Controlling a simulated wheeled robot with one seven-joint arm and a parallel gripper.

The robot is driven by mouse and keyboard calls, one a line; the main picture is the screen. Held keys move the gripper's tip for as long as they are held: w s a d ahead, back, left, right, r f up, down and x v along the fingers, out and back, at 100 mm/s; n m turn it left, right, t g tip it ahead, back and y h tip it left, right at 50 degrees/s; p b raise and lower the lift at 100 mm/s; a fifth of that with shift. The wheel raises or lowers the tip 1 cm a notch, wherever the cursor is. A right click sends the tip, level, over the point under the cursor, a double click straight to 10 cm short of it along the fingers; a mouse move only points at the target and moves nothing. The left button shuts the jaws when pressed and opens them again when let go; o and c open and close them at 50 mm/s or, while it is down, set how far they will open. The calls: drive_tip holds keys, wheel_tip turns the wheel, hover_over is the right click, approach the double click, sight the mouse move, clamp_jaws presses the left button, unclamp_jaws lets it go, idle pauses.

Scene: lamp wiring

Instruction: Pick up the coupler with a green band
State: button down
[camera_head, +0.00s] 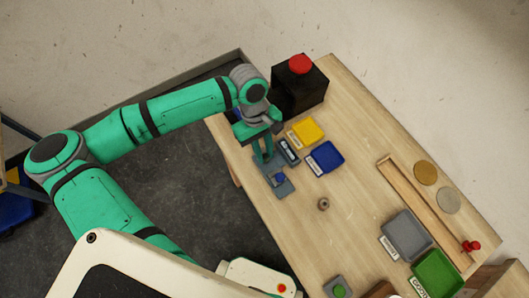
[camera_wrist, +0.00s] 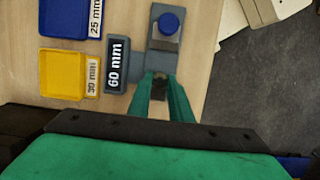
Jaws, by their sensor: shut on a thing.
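My gripper (camera_wrist: 160,82) points down over the grey fixture with a blue knob, and it also shows in the head view (camera_head: 263,158). Its fingers are shut on a small dark part (camera_wrist: 160,79), mostly hidden between the tips. No green band can be made out on it, so I cannot tell whether it is the coupler. A small grey-brown ring-shaped part (camera_head: 323,204) lies alone on the table, with no green band visible on it either.
A black box with a red button (camera_head: 300,65) stands behind. Grey (camera_head: 407,235) and green (camera_head: 437,273) trays lie at lower right.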

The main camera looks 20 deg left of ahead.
drive_tip(key=shift+r, duration=0.45)
drive_tip(key=s+d+r, duration=0.3)
drive_tip(key=s+r, duration=0.8)
drive_tip(key=s, duration=0.2)
drive_tip(key=shift+r, duration=0.25)
